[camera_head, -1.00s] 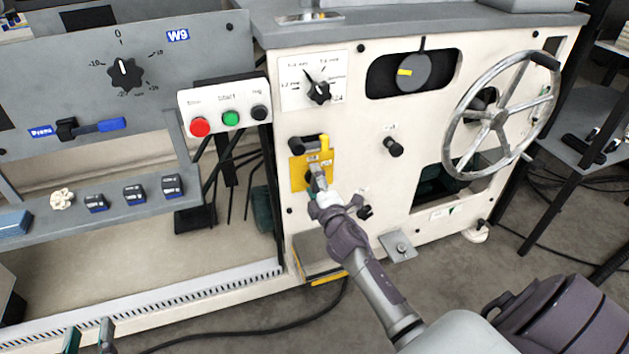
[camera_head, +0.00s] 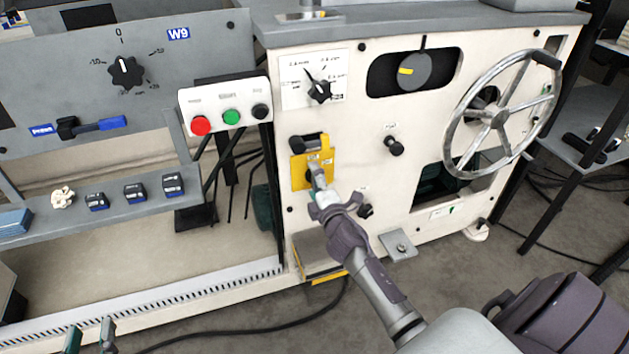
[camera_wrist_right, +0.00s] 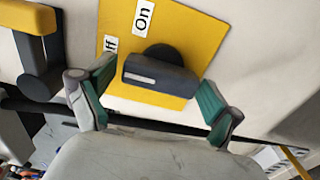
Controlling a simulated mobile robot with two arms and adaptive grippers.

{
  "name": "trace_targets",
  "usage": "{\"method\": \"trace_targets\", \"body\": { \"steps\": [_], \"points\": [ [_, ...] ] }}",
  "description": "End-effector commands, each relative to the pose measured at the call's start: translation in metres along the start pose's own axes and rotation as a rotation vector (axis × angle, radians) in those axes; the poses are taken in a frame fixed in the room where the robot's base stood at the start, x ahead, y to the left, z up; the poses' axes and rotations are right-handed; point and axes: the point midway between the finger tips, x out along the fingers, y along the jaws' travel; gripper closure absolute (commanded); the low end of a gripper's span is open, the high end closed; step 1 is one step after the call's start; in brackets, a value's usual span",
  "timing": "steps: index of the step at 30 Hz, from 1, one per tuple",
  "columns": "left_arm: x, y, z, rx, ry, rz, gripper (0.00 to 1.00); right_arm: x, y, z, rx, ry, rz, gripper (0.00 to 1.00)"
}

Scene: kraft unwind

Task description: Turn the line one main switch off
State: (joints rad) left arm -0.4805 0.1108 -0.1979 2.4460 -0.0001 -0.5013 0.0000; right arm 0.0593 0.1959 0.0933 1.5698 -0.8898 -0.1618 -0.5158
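The line one main switch is probably the black rotary knob (camera_wrist_right: 160,75) on the yellow plate (camera_wrist_right: 184,33) in the right wrist view. Its bar lies nearly crosswise in that view, with a white mark near its left end. The "On" label (camera_wrist_right: 143,15) is above it, and a partly hidden "Off" label (camera_wrist_right: 110,43) is at upper left. My right gripper (camera_wrist_right: 157,85) is open, with a green-padded finger on each side of the knob; I cannot tell if they touch it. In the head view it covers most of the knob. My left gripper (camera_head: 90,337) is open and empty at bottom left.
A black and yellow lever (camera_head: 310,143) sits just above the plate. A push-button box (camera_head: 226,105) is to the left, a selector dial (camera_head: 319,91) above, and a black knob (camera_head: 394,146) and large handwheel (camera_head: 500,118) to the right. A foot pedal box (camera_head: 318,262) stands below.

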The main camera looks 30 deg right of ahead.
Motion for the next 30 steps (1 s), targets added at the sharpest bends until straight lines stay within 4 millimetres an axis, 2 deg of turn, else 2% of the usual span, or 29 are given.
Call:
{"method": "trace_targets", "body": {
  "steps": [9,13,24,30],
  "points": [
    [0.001,0.000,0.000,0.002,0.001,0.001,0.60,-0.001,0.000,0.001,0.003,-0.001,0.000,0.04],
    [0.001,0.000,0.000,0.001,0.001,0.001,0.60,-0.011,0.000,0.000,0.003,0.000,0.000,0.04],
    [0.000,0.000,0.000,0.001,0.001,0.001,0.60,-0.086,-0.001,0.000,0.005,-0.001,-0.003,0.04],
    [0.000,0.000,0.000,0.000,0.000,0.001,0.60,-0.113,-0.001,0.000,0.003,-0.001,-0.001,0.04]
  ]
}}
